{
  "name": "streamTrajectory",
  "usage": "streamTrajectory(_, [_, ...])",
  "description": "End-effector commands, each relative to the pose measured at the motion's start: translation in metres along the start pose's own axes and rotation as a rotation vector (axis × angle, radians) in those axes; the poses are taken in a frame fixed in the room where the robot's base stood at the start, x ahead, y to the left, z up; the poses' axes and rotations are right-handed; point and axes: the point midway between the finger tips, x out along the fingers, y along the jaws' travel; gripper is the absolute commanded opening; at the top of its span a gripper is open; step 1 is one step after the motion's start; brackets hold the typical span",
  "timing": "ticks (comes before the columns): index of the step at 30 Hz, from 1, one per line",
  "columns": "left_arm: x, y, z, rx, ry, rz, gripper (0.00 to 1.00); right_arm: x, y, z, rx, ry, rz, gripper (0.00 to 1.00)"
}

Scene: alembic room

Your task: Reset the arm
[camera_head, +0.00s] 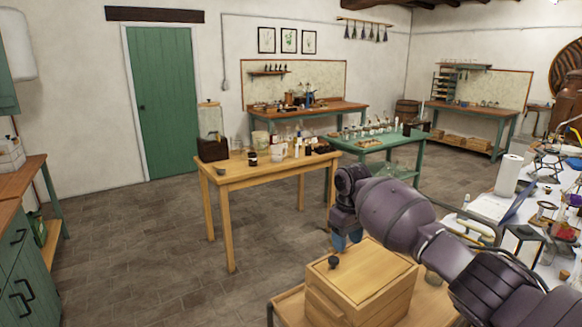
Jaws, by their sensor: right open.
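My right arm comes in from the lower right, dark purple-grey, and stretches toward the middle of the view. My right gripper (346,243) is at its end, pointing down, with blue fingers partly seen. It is open, and I see nothing between the fingers. It hangs just behind and above a wooden box (375,285) with a dark round knob; I cannot tell how far apart they are. My left gripper is not in view.
A light wooden table (232,177) with jars stands ahead, with a green table (397,142) behind it. A white cluttered bench (480,207) is at right, close to my arm. A green cabinet (18,262) stands at left. The stone floor (135,240) between is clear.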

Motion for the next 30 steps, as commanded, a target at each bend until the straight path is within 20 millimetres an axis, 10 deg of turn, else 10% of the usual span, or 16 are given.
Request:
streamTrajectory(17, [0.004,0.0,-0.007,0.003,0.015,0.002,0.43,-0.079,-0.021,-0.095,-0.08,0.736,0.246,0.49])
streamTrajectory(30, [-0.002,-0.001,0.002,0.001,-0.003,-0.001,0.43,-0.039,-0.049,-0.048,-0.058,1.223,0.282,0.49])
